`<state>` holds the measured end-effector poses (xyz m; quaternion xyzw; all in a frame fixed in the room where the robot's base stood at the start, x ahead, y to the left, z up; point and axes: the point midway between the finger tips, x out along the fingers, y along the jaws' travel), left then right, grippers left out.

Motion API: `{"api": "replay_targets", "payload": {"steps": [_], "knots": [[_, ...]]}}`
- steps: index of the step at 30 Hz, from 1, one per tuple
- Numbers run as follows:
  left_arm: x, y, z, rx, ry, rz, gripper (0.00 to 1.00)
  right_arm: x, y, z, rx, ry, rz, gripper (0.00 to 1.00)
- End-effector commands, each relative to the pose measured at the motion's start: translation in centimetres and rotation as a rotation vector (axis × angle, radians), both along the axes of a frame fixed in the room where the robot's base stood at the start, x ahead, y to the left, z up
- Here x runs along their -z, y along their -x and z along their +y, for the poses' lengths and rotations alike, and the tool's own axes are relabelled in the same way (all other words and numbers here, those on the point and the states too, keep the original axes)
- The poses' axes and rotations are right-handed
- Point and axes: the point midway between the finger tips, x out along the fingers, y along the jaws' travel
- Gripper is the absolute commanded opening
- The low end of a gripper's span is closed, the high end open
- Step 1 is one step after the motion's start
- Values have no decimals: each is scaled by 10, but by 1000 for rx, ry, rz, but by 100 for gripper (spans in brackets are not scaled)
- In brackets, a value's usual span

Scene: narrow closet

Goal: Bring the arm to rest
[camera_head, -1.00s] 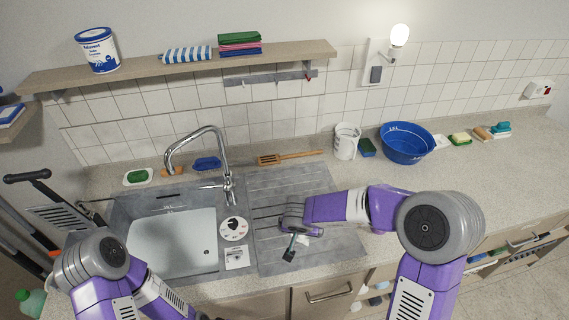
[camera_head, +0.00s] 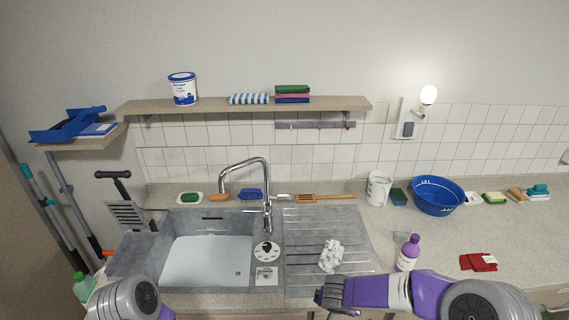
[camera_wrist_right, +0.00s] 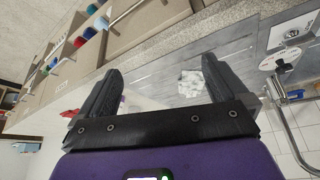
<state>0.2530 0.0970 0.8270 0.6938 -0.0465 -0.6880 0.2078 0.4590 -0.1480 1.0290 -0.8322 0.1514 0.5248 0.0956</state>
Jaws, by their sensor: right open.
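My right arm comes in from the lower right in the head view. Its gripper (camera_head: 328,298) is at the front edge of the counter, just in front of the drainboard (camera_head: 300,225). In the right wrist view the two dark fingers of the right gripper (camera_wrist_right: 160,72) are spread apart with nothing between them. Of my left arm only a grey and purple part shows at the lower left of the head view. Its gripper is not visible.
A white crumpled thing (camera_head: 331,256) lies on the drainboard, also in the wrist view (camera_wrist_right: 191,84). A purple bottle (camera_head: 408,253) stands right of it, near my right forearm. A red cloth (camera_head: 479,262) lies further right. The sink (camera_head: 205,262) and tap (camera_head: 266,190) are left.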

Motion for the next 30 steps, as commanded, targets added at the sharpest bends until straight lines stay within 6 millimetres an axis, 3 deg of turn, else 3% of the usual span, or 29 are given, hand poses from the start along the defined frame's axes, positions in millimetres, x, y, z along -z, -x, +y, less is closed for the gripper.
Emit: {"api": "replay_targets", "payload": {"steps": [8, 14, 20, 24, 30], "knots": [[14, -1, 0, 0, 0, -2, 93, 60, 6, -8, -21, -6, -27, 100], [29, -1, 0, 0, 0, -1, 93, 127, 29, -4, -71, -73, -18, 100], [46, -1, 0, -1, 0, -2, 93, 199, 83, 15, -139, -220, 71, 100], [56, -1, 0, -1, 0, -2, 93, 238, 133, 31, -175, -335, 178, 100], [64, -1, 0, -1, 0, -2, 93, 264, 189, 47, -200, -447, 311, 100]]}}
